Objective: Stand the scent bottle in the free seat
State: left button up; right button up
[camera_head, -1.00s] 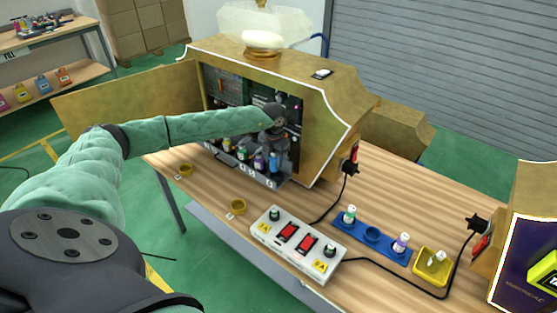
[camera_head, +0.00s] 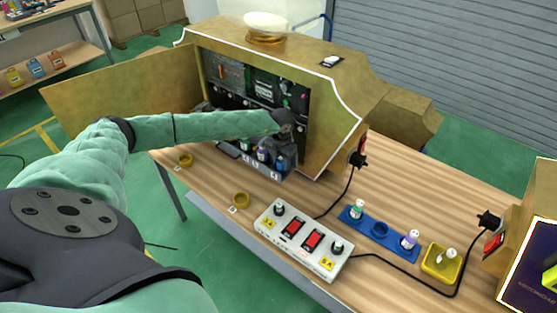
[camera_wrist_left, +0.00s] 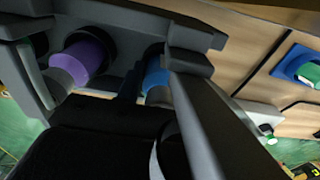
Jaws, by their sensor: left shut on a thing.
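My left gripper (camera_head: 284,140) is inside the open front of the gold machine, over the right part of a grey rack (camera_head: 238,157). It is shut on a scent bottle, mostly hidden by the gripper, so its colour is unclear. In the rack stand a green bottle (camera_head: 244,146), a purple bottle (camera_head: 262,154) and a blue bottle (camera_head: 281,162). The purple bottle (camera_wrist_left: 88,55) and blue bottle (camera_wrist_left: 156,75) also show close up in the left wrist view. Which seat is free is hidden. My right gripper is out of view.
A white control box (camera_head: 300,238) with red switches stands on the wooden table. Beside it lie a blue tray (camera_head: 362,228) with bottles and a yellow tray (camera_head: 432,266) with a white bottle. Cables cross the table. The machine's open door (camera_head: 110,100) stands at left.

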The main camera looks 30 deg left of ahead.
pick_arm(q)
jog(key=shift+s+d, duration=0.1)
jog(key=shift+s, duration=0.05)
jog(key=o, duration=1)
jog(key=shift+s+d+r, duration=0.1)
jog(key=shift+d+r, duration=0.05)
jog(key=shift+r, duration=0.1)
jog(key=shift+o, duration=1.1)
jog(key=shift+a+f, duration=0.2)
jog(key=shift+d+r, duration=0.15)
jog(key=shift+r, duration=0.3)
notch_tip(320, 180, up, 3)
jog(key=shift+f+b, duration=0.2)
jog(key=shift+b, duration=0.85)
notch_tip(320, 180, up, 8)
jog(key=b, duration=0.3)
jog(key=shift+f, duration=0.25)
jog(key=shift+r, duration=0.65)
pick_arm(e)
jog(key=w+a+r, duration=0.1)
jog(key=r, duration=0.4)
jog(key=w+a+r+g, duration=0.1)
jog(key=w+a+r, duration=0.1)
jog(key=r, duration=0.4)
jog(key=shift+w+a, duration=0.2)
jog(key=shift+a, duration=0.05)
